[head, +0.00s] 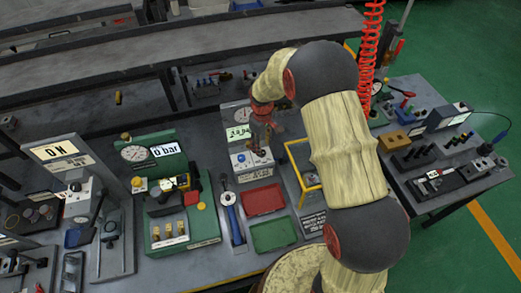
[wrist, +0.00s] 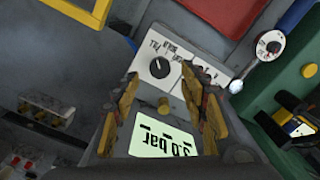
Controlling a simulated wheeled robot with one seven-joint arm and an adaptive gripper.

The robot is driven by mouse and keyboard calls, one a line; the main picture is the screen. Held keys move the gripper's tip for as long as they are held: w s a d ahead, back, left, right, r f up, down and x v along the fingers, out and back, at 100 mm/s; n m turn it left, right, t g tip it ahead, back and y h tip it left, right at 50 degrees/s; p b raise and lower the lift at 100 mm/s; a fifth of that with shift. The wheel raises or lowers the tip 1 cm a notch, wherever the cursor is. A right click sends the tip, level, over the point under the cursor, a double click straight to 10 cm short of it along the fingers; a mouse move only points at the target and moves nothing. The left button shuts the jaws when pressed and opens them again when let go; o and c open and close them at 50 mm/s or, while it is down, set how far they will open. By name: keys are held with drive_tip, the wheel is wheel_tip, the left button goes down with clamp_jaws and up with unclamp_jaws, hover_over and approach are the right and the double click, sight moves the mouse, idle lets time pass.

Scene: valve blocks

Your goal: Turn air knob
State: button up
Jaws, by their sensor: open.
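The air knob (wrist: 160,68) appears to be the small black round knob on a white labelled panel in the wrist view. The white control block (head: 250,162) stands below the gauge in the head view, partly hidden by my gripper. My gripper (wrist: 161,82) is open, its yellow fingers on either side of the panel, with nothing held between them. In the head view my gripper (head: 260,148) is over the block. Contact with the knob cannot be told.
A red tray (head: 263,200) and a green tray (head: 273,236) lie in front of the block. A green gauge station (head: 148,160) stands left, a blue-handled tool (head: 230,205) beside it. A yellow frame (head: 300,172) stands close right of my gripper.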

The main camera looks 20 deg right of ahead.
sight(262, 152)
drive_tip(key=shift+f, duration=1.95)
drive_tip(key=shift+c, duration=0.3)
clamp_jaws()
drive_tip(key=shift+m, duration=0.3)
drive_tip(key=m, duration=0.3)
drive_tip(key=shift+m, duration=0.3)
drive_tip(key=shift+m+b, duration=0.3)
drive_tip(key=shift+m, duration=2)
unclamp_jaws()
